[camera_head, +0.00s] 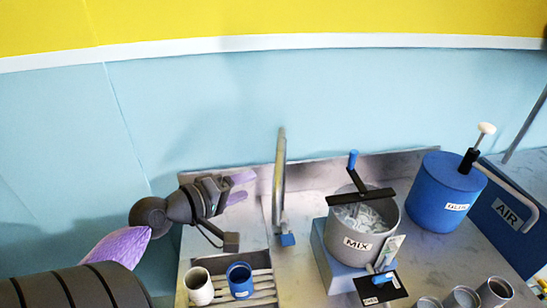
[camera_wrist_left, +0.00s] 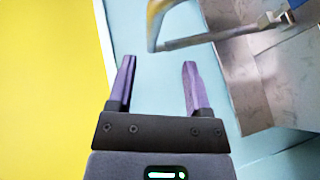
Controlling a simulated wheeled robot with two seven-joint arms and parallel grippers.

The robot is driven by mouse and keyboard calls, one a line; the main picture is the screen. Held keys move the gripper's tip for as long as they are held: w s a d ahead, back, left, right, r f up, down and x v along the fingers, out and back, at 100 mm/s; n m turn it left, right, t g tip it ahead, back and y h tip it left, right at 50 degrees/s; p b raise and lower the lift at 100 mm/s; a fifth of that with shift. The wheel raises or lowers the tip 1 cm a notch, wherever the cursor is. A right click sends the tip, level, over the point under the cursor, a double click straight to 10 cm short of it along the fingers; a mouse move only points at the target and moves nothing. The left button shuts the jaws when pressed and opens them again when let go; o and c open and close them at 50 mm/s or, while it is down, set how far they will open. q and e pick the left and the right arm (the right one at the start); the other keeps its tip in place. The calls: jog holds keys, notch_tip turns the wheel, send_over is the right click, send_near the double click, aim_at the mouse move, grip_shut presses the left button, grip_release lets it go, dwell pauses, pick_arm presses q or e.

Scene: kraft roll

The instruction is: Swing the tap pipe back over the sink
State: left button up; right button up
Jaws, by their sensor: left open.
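The grey metal tap pipe (camera_head: 279,180) stands at the back of the steel counter, with a blue piece (camera_head: 288,239) by its foot. My left gripper (camera_head: 241,187) is to the left of the pipe, apart from it, its purple fingers open and empty. In the left wrist view the pipe (camera_wrist_left: 190,41) crosses beyond the open fingertips (camera_wrist_left: 158,62), with a bent end at its left. The sink (camera_head: 262,258) is below my left gripper in the head view, partly covered by a slatted rack. My right gripper is not in view.
A white cup (camera_head: 199,286) and a blue cup (camera_head: 239,280) stand on the rack. Right of the pipe are the MIX pot (camera_head: 358,243), a blue lidded drum (camera_head: 447,193) and a blue AIR box (camera_head: 509,222). Several metal cups stand at lower right. The wall is close behind.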

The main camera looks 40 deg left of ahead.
aim_at(278, 170)
pick_arm(q)
jog(key=w, duration=0.2)
jog(key=w+p, duration=0.1)
jog(key=shift+w+d+r+t, duration=0.15)
jog(key=shift+d+t, duration=0.15)
jog(key=shift+d, duration=0.05)
jog(key=x, duration=0.5)
jog(key=shift+a+f, duration=0.15)
jog(key=shift+f, duration=0.15)
jog(key=shift+w+d+f, duration=0.1)
jog(key=shift+w+d, duration=0.1)
jog(key=shift+w, duration=0.3)
jog(key=shift+c, duration=1.5)
grip_shut()
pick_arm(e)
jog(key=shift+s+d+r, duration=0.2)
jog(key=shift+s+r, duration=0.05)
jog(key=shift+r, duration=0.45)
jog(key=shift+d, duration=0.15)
